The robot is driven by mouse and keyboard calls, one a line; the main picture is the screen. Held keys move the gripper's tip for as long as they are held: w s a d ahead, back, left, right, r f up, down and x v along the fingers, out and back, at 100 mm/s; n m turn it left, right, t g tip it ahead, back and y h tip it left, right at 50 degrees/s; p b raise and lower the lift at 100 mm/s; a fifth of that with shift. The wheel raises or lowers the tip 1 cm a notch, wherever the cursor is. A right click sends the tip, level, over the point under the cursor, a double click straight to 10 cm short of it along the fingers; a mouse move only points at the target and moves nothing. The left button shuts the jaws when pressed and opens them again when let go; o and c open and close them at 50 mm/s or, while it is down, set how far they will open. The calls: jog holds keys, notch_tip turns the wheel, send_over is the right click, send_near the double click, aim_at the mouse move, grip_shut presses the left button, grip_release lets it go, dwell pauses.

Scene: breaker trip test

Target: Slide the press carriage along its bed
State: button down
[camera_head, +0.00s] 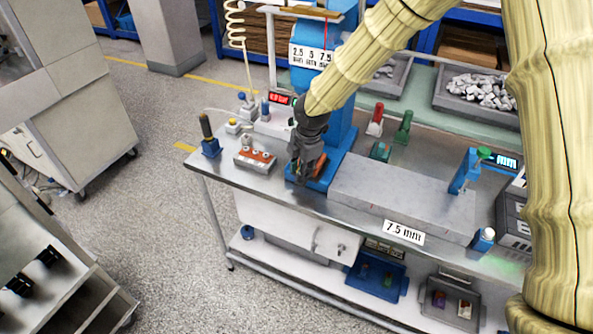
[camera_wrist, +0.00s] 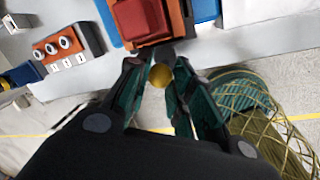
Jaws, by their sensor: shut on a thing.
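The press carriage (camera_wrist: 165,33) is an orange block with a red piece (camera_wrist: 134,18) on top. It sits on the blue bed (camera_head: 341,163) of the press, and part of the bed also shows in the wrist view (camera_wrist: 206,10). My gripper (camera_wrist: 160,68) is at the carriage's near end, its fingers on either side of a round yellow knob (camera_wrist: 160,76), and is shut on it. In the head view my gripper (camera_head: 303,178) hides most of the carriage. The blue press column (camera_head: 340,123) stands behind it.
A small box with an orange top and white buttons (camera_head: 254,158) stands left of the bed. A long grey block (camera_head: 400,195) lies close on the right, with a 7.5 mm label (camera_head: 403,232) at the table front. Red (camera_head: 375,121) and green (camera_head: 403,128) pieces stand behind.

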jog(key=shift+w+a, duration=0.1)
jog(key=c, duration=1.2)
grip_release()
jog(key=shift+a, duration=0.15)
jog(key=shift+d, duration=0.2)
